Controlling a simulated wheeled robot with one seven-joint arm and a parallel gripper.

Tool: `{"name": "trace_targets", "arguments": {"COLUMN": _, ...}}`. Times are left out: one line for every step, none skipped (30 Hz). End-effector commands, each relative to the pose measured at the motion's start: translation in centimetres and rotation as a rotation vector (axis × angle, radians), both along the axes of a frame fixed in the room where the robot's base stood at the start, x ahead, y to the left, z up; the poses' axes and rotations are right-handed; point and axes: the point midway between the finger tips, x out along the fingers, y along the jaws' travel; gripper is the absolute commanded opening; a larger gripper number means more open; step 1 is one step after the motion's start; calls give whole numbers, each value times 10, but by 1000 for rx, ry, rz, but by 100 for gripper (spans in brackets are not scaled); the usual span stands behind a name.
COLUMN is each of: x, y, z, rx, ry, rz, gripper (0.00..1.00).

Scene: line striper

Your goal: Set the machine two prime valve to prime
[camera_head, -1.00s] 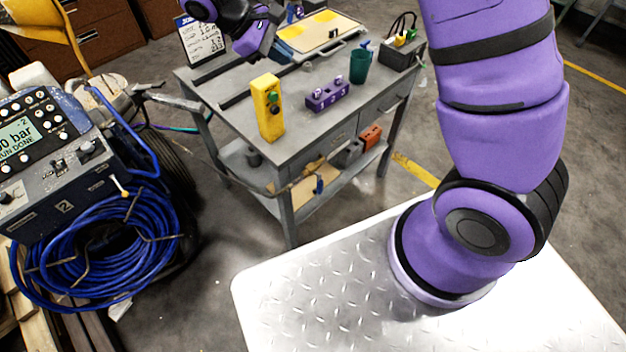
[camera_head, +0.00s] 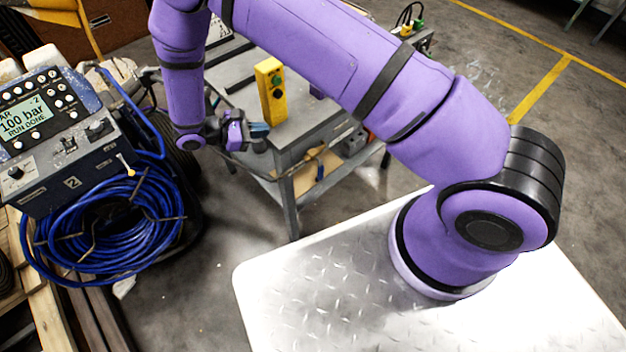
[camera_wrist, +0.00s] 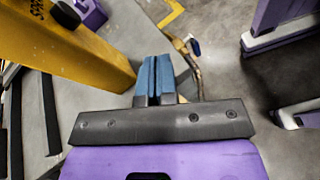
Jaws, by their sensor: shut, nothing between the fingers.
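Machine two (camera_head: 62,140) stands at the left in the head view, with a "2" plate on its front. Its display (camera_head: 30,115) reads 100 bar and RUN DONE.
A coiled blue hose (camera_head: 110,225) hangs on the machine's front, below the panel. The grey workbench (camera_head: 300,130) carries a yellow control box (camera_head: 270,92), close to my gripper; the box also shows in the wrist view (camera_wrist: 70,45). Open floor (camera_head: 225,225) lies between machine and bench.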

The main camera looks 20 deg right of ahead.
Motion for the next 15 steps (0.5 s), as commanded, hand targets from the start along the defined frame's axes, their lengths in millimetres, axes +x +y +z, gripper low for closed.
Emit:
{"name": "trace_targets", "arguments": {"x": -5, "y": 3, "z": -17, "rx": -24, "ry": 17, "rz": 23, "gripper": 0}}
{"name": "trace_targets", "arguments": {"x": -7, "y": 5, "z": -25, "rx": -37, "ry": 26, "rz": 37, "gripper": 0}}
{"name": "trace_targets", "arguments": {"x": -9, "y": 7, "z": -36, "rx": -55, "ry": 36, "rz": 55, "gripper": 0}}
{"name": "trace_targets", "arguments": {"x": -11, "y": 8, "z": -43, "rx": -67, "ry": 42, "rz": 68, "gripper": 0}}
{"name": "trace_targets", "arguments": {"x": -14, "y": 9, "z": -52, "rx": -78, "ry": 50, "rz": 80, "gripper": 0}}
{"name": "trace_targets", "arguments": {"x": -16, "y": 11, "z": -62, "rx": -95, "ry": 59, "rz": 98, "gripper": 0}}
{"name": "trace_targets", "arguments": {"x": -19, "y": 12, "z": -69, "rx": -107, "ry": 66, "rz": 110, "gripper": 0}}
{"name": "trace_targets", "arguments": {"x": -22, "y": 12, "z": -77, "rx": -119, "ry": 74, "rz": 123, "gripper": 0}}
{"name": "trace_targets", "arguments": {"x": -25, "y": 13, "z": -87, "rx": -135, "ry": 81, "rz": 139, "gripper": 0}}
{"name": "trace_targets", "arguments": {"x": -28, "y": 14, "z": -95, "rx": -146, "ry": 88, "rz": 154, "gripper": 0}}
{"name": "trace_targets", "arguments": {"x": -31, "y": 15, "z": -103, "rx": -159, "ry": 95, "rz": 167, "gripper": 0}}
{"name": "trace_targets", "arguments": {"x": -35, "y": 15, "z": -113, "rx": -176, "ry": 104, "rz": 184, "gripper": 0}}
{"name": "trace_targets", "arguments": {"x": -38, "y": 15, "z": -121, "rx": -189, "ry": 110, "rz": 197, "gripper": 0}}
{"name": "trace_targets", "arguments": {"x": -42, "y": 15, "z": -130, "rx": -201, "ry": 118, "rz": 212, "gripper": 0}}
{"name": "trace_targets", "arguments": {"x": -47, "y": 15, "z": -141, "rx": -218, "ry": 127, "rz": 230, "gripper": 0}}
